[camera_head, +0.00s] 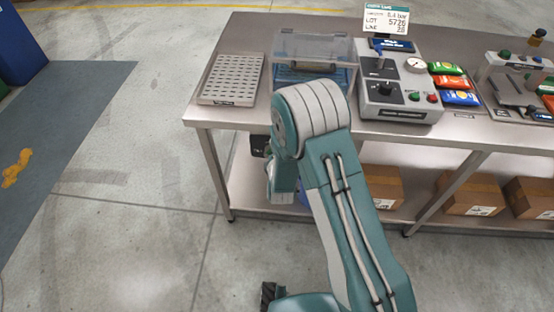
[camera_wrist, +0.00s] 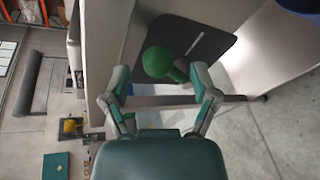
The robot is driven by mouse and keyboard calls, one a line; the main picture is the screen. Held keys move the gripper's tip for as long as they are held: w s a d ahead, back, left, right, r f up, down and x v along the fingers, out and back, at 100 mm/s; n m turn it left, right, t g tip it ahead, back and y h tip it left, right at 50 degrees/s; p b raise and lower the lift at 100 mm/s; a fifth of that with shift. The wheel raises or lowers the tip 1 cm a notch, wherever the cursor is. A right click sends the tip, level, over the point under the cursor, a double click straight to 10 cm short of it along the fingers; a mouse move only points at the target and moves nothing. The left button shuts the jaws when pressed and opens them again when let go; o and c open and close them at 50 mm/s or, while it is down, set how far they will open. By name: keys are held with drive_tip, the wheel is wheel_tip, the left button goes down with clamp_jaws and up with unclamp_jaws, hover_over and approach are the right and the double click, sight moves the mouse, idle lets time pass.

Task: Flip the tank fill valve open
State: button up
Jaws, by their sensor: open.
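A green ball knob (camera_wrist: 157,62) on a short green stem shows in the wrist view, in front of a dark panel (camera_wrist: 207,45). It looks like the handle of the tank fill valve, but no label shows. My gripper (camera_wrist: 160,82) is open, with one finger at each side of the knob's lower part. I cannot tell whether either finger touches it. In the head view my arm hides the knob and most of the gripper, which hangs in front of the steel bench's left part.
The steel bench (camera_head: 205,112) carries a perforated tray (camera_head: 232,80), a clear-lidded box (camera_head: 312,48), a grey control unit (camera_head: 402,107) with a gauge, and coloured packets (camera_head: 455,82). Cardboard boxes (camera_head: 470,195) stand on its lower shelf. The floor (camera_head: 120,180) at left is clear.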

drive_tip(key=a+v, duration=0.1)
drive_tip(key=v, duration=0.8)
drive_tip(key=shift+s+d, duration=0.2)
drive_tip(key=shift+d, duration=0.15)
drive_tip(key=shift+f, duration=0.1)
drive_tip(key=shift+c, duration=0.4)
